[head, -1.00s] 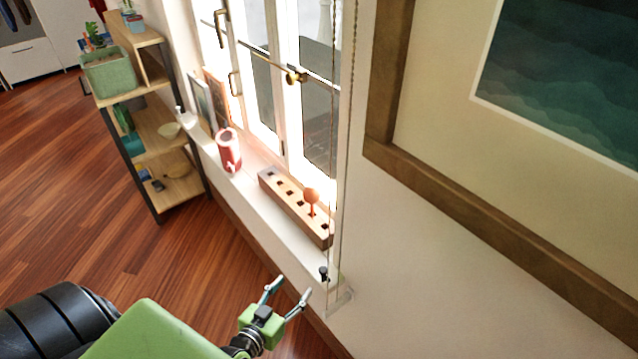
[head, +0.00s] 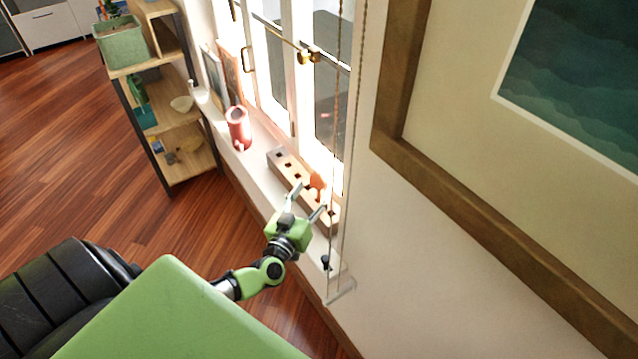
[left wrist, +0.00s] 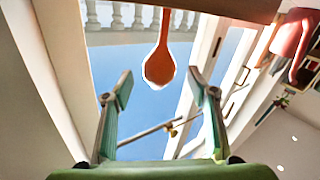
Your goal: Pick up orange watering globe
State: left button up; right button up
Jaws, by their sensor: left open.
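The orange watering globe (head: 317,184) stands in a wooden block with square holes (head: 288,168) on the white window sill. In the left wrist view the globe (left wrist: 159,66) shows as an orange bulb with a narrow stem, ahead of my fingers and roughly between them, not touched by either. My left gripper (head: 308,202) is open and empty, close to the globe at the near side of the block. In the left wrist view its two fingers (left wrist: 163,90) stand wide apart. My right gripper is not in view.
Blind cords (head: 338,120) hang just right of the globe, in front of the window. A shelf unit (head: 180,135) stands at the left. A large picture frame (head: 400,150) hangs on the right wall.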

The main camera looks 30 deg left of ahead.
aim_at(316, 187)
pick_arm(q)
jog(key=w, duration=0.5)
jog(key=shift+a, duration=0.4)
jog(key=shift+s, duration=0.1)
jog(key=shift+c, duration=1.1)
jog(key=c, duration=1)
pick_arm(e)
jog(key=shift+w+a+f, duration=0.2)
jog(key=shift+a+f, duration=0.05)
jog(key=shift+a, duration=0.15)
